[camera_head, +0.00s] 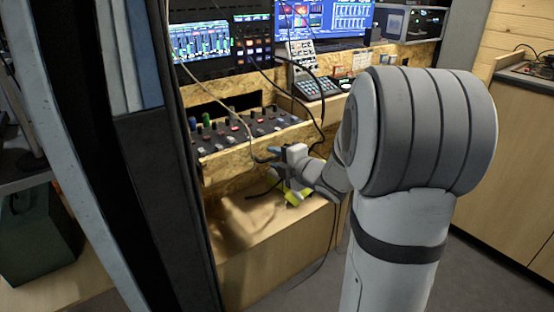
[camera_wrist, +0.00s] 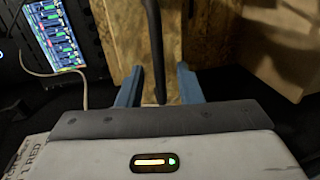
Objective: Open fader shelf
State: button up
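The fader shelf (camera_head: 225,161) has a chipboard front. A dark panel with several knobs and faders (camera_head: 250,128) shows above that front in the head view. My gripper (camera_head: 268,153) is at the right part of the shelf front, close to it. In the wrist view my gripper (camera_wrist: 157,88) is open, with two blue fingers apart. A dark bar or cable (camera_wrist: 152,40) runs between the fingers, in front of chipboard (camera_wrist: 173,45). I see gaps on both sides of it, and cannot tell whether it is the shelf's handle. My wrist hides part of the shelf's right end.
Screens (camera_head: 202,40) and a small keypad device (camera_head: 316,86) stand above and behind the shelf. Loose cables hang across the shelf front. A wooden box (camera_head: 270,255) is below. A dark upright panel (camera_head: 150,190) is close on the left, and a cabinet (camera_head: 510,165) on the right.

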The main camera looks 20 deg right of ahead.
jog(key=p+v, duration=0.1)
jog(key=v, duration=0.6)
jog(key=shift+s+p, duration=0.35)
jog(key=shift+p, duration=0.05)
jog(key=shift+d+r, duration=0.1)
jog(key=shift+r, duration=0.05)
